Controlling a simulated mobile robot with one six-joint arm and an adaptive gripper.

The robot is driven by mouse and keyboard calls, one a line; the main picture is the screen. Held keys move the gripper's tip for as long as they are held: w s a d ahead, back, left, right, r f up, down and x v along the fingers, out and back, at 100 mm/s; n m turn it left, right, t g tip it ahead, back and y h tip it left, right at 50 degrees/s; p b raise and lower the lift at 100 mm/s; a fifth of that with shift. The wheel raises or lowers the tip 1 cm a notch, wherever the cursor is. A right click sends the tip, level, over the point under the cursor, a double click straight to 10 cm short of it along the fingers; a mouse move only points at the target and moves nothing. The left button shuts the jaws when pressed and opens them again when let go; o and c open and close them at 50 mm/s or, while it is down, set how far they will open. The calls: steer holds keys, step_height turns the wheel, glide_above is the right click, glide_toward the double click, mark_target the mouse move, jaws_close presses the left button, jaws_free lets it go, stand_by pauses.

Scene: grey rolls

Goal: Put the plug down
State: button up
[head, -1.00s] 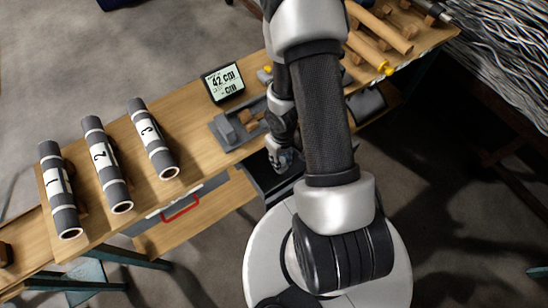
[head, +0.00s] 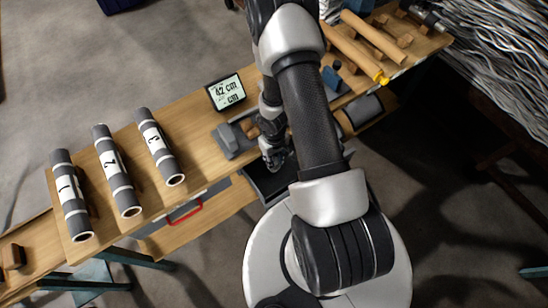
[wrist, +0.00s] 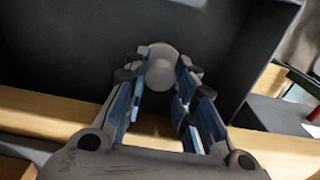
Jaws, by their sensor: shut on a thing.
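The plug (wrist: 161,66) is a pale grey, rounded piece in the wrist view. It sits between the tips of my gripper (wrist: 160,82), whose blue-padded fingers are shut on it. Behind it is a dark, flat surface. In the head view my gripper (head: 275,158) is low at the front edge of the bench, by an open dark drawer or bin (head: 268,183). The plug cannot be made out there. I cannot tell whether it touches the dark surface.
Three grey rolls numbered 1 (head: 71,195), 2 (head: 118,170) and 3 (head: 160,147) lie on the wooden bench (head: 200,115) at left. A display (head: 226,92) reads 42 cm. A grey tray (head: 228,140) holds wooden pieces beside my gripper. Wooden rolls (head: 375,38) lie at back right.

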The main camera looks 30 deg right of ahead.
steer(key=shift+f, duration=0.1)
steer(key=o, duration=0.8)
steer(key=shift+o, duration=0.2)
step_height(320, 180, up, 41)
steer(key=w+a+t+h+p, duration=0.1)
steer(key=w+t+h+p, duration=0.15)
steer(key=p, duration=0.95)
steer(key=s+a+r+t+y, duration=0.1)
steer(key=s+a+r, duration=0.4)
steer(key=s+r, duration=0.3)
steer(key=s+a+r+t+y, duration=0.1)
steer(key=s+a+r, duration=0.3)
steer(key=s+r, duration=0.4)
steer(key=shift+a, duration=0.35)
